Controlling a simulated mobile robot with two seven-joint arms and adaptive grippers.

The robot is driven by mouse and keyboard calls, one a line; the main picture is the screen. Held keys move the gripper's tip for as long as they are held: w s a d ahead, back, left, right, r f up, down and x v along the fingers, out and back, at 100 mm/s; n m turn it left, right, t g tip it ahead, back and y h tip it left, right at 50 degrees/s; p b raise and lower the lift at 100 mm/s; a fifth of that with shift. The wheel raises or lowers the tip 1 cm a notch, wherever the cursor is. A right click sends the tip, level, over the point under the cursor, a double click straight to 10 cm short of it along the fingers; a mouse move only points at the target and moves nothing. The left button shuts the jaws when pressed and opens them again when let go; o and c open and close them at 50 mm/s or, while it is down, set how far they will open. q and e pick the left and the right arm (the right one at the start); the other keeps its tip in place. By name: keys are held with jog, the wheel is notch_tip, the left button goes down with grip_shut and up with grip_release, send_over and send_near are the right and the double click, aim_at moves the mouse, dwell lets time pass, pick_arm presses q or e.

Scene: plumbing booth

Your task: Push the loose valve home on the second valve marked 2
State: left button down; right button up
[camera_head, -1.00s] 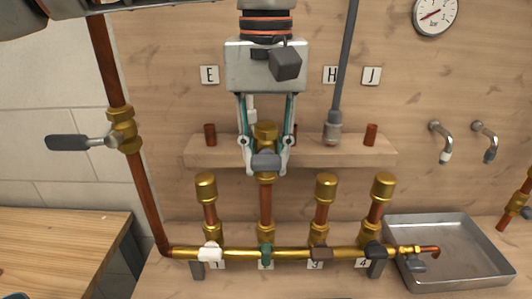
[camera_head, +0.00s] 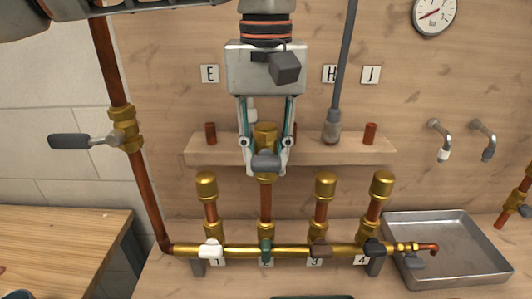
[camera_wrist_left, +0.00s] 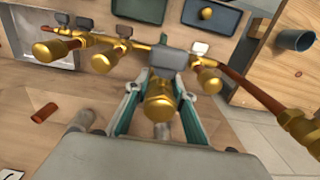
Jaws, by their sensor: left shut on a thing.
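The loose valve (camera_head: 265,135) is a brass body with a grey lever, upright at the top of the copper riser (camera_head: 265,200) over the plate marked 2 (camera_head: 267,262). My left gripper (camera_head: 267,168) comes from above with its fingers shut on either side of the valve. In the left wrist view the brass valve (camera_wrist_left: 160,103) sits between the fingers (camera_wrist_left: 158,120), with the grey lever (camera_wrist_left: 167,60) beyond it. The fingers and lever hide part of the joint, so I cannot tell how deep the valve sits on the pipe. My right gripper is not in view.
Brass-capped risers (camera_head: 206,187) (camera_head: 325,185) stand on both sides along the brass manifold (camera_head: 290,250). A wooden shelf (camera_head: 350,152) with copper stubs (camera_head: 370,134) is just behind the gripper. A grey hanging tool (camera_head: 333,125) is to the right. A metal tray (camera_head: 460,265) is at right.

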aim_at(266, 125)
pick_arm(q)
jog(key=shift+f, duration=2.25)
jog(key=c, duration=1.6)
grip_release()
jog(key=shift+r, duration=0.1)
notch_tip(266, 125, up, 12)
jog(key=shift+f, duration=0.1)
